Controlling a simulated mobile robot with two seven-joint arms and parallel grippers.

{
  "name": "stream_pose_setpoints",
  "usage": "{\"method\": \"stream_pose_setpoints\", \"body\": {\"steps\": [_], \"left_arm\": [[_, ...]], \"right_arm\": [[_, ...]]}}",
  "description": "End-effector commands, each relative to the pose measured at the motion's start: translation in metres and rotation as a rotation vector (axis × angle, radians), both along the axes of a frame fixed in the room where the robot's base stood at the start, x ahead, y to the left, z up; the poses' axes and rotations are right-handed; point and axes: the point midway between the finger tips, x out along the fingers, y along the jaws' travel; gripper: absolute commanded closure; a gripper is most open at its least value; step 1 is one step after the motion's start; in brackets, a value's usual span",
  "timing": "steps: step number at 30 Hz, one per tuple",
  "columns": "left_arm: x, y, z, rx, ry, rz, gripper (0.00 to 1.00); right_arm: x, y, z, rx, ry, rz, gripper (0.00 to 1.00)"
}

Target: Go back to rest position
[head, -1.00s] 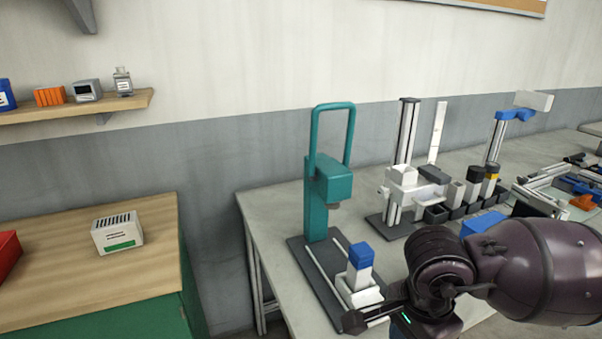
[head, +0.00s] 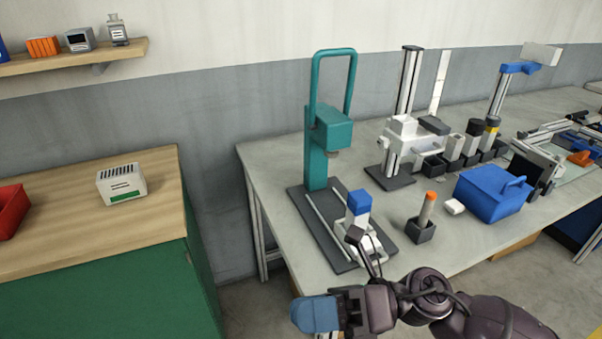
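My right arm comes in from the lower right. Its gripper (head: 318,314) is in front of the table's near edge, low in the picture, pointing left. Its blue end part is seen from above, and I cannot tell whether the fingers are apart or hold anything. A thin dark stalk on the wrist rises in front of the teal press's base. My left gripper is not in view.
The teal press (head: 330,130) stands on the grey table (head: 270,165), with a blue-topped white block (head: 358,205) on its base. A dark holder with an orange-tipped piece (head: 426,210) and a blue box (head: 490,195) stand to the right. A wooden-topped green cabinet (head: 90,265) is at left.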

Motion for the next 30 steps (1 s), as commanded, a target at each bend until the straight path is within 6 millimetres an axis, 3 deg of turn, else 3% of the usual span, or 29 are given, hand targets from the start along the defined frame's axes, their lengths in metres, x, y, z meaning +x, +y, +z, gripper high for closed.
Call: {"method": "stream_pose_setpoints", "body": {"steps": [4, 8, 12, 16, 20, 24, 30], "left_arm": [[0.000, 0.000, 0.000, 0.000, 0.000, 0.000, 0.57], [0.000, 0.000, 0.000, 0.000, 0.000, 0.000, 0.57], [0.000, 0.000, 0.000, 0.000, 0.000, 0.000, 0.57], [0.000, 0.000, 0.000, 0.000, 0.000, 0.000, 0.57], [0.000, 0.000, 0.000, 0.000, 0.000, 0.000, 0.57], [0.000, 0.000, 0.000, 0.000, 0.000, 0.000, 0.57], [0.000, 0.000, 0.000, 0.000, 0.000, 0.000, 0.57]], "right_arm": [[0.031, -0.017, 0.000, 0.204, 0.332, -0.231, 0.63], [0.059, -0.046, -0.016, 0.367, 0.626, -0.434, 0.63], [0.081, -0.090, -0.055, 0.536, 0.947, -0.656, 0.63], [0.085, -0.138, -0.107, 0.689, 1.247, -0.863, 0.63], [0.066, -0.185, -0.168, 0.842, 1.546, -1.063, 0.63], [0.028, -0.225, -0.230, 0.990, 1.826, -1.247, 0.63], [-0.026, -0.256, -0.285, 1.137, 2.088, -1.412, 0.63]]}}
